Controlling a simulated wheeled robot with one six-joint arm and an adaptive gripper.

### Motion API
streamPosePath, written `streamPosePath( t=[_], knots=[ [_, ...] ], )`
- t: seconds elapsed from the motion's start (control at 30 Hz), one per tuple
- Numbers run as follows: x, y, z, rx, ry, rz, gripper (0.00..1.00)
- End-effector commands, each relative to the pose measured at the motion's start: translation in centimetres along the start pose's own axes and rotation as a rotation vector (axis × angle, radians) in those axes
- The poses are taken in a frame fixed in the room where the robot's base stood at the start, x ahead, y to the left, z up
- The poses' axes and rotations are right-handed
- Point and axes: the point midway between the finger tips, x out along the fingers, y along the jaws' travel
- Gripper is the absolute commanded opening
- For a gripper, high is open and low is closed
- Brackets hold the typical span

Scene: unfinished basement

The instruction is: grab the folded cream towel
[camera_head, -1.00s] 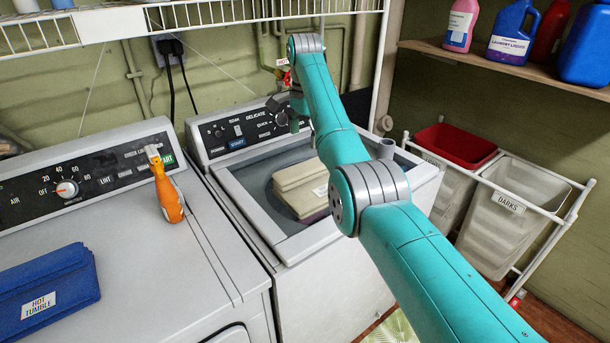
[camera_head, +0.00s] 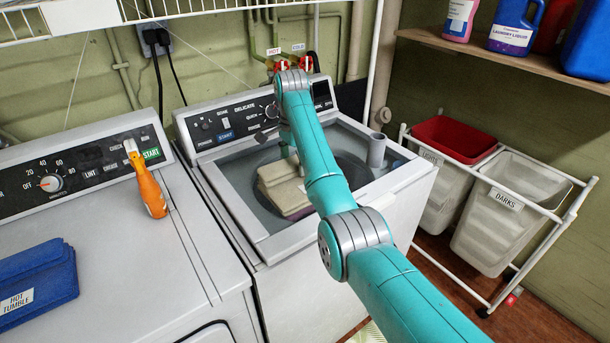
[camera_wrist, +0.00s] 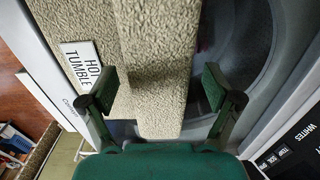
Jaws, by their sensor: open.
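The folded cream towel (camera_head: 279,182) lies on the sunken dark top of the washer, partly covered by my arm in the head view. In the wrist view the towel (camera_wrist: 158,55) is close, with its raised fold running between my fingers and a white "HOT TUMBLE" label (camera_wrist: 82,66) on its lower left layer. My gripper (camera_wrist: 158,84) is open. Its left finger overlaps the labelled layer in the picture; its right finger is over the dark washer top beside the fold. I cannot tell whether either touches. In the head view the gripper is mostly hidden.
The washer (camera_head: 262,238) has a raised rim and a grey upright cylinder (camera_head: 376,151) at its right. On the dryer (camera_head: 130,260) are an orange-handled tool (camera_head: 150,190) and a folded blue towel (camera_head: 36,284). A hamper cart (camera_head: 505,215) stands right; a wire shelf (camera_head: 185,10) hangs above.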

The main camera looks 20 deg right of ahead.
Motion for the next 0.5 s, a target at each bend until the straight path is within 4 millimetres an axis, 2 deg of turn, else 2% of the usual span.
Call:
streamPosePath(
  t=[0.23, 0.27, 0.5],
  knots=[
    [0.21, 0.03, 0.06, 0.001, 0.0, 0.0, 0.9],
    [0.21, 0.03, 0.06, 0.001, 0.0, 0.0, 0.85],
    [0.21, 0.03, 0.05, 0.001, 0.0, 0.0, 0.25]
  ],
)
